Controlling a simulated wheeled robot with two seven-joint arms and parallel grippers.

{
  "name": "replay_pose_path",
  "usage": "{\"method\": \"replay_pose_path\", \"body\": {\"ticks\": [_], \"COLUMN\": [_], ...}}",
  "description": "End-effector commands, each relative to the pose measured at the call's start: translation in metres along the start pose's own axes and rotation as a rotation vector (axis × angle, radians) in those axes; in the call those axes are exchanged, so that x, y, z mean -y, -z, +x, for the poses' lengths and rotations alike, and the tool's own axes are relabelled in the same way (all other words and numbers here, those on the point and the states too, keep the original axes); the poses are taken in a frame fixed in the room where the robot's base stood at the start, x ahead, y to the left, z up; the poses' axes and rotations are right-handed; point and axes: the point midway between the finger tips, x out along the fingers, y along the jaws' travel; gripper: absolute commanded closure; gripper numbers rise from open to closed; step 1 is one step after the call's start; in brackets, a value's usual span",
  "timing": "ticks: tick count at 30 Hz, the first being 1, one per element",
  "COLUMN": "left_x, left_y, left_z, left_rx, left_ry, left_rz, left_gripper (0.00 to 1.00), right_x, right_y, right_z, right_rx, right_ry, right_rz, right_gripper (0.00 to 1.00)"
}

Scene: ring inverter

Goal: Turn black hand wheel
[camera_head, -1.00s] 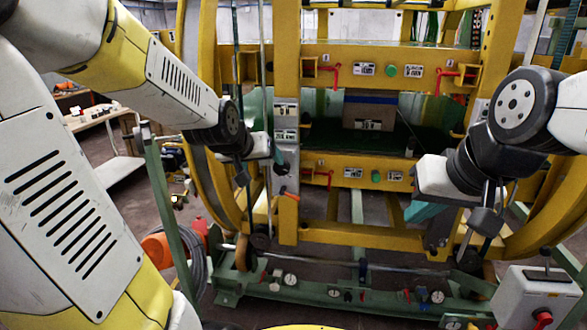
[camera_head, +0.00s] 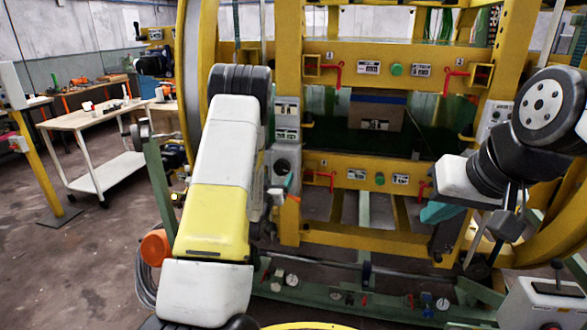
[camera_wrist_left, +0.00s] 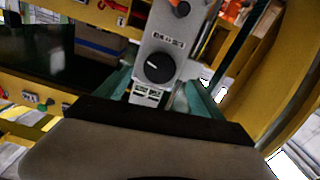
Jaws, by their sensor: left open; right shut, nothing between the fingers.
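A black round knob, the likeliest black hand wheel, (camera_wrist_left: 157,69) with a white pointer mark sits on a grey panel in the left wrist view. It also shows on the yellow frame's left post in the head view (camera_head: 281,166). My left gripper (camera_wrist_left: 160,92) is open, with its teal fingers on either side of the panel below the knob; I cannot tell whether they touch it. In the head view my left arm hides most of that gripper. My right gripper (camera_head: 440,212) is shut and empty in front of the frame's right side.
The yellow frame (camera_head: 400,170) of the ring inverter fills the middle, with red handles (camera_head: 336,75) and green buttons. A green base rail (camera_head: 330,295) runs below. A grey control box (camera_head: 540,300) stands front right. A workbench (camera_head: 100,115) and open floor lie left.

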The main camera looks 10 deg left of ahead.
Motion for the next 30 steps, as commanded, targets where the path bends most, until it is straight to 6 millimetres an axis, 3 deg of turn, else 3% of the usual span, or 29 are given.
{"method": "replay_pose_path", "body": {"ticks": [12, 24, 30], "left_x": [-0.001, 0.000, 0.000], "left_y": [0.001, 0.001, 0.001], "left_z": [0.062, 0.071, 0.071], "left_rx": [-0.001, 0.001, 0.001], "left_ry": [-0.001, 0.001, 0.001], "left_rz": [0.000, 0.000, 0.000], "left_gripper": [0.22, 0.22, 0.62], "right_x": [0.000, 0.000, 0.000], "right_y": [0.000, 0.000, 0.000], "right_z": [0.000, 0.000, 0.000], "right_rx": [0.000, 0.000, 0.000], "right_ry": [0.000, 0.000, 0.000], "right_rz": [0.000, 0.000, 0.000], "right_gripper": [1.00, 1.00, 1.00]}}
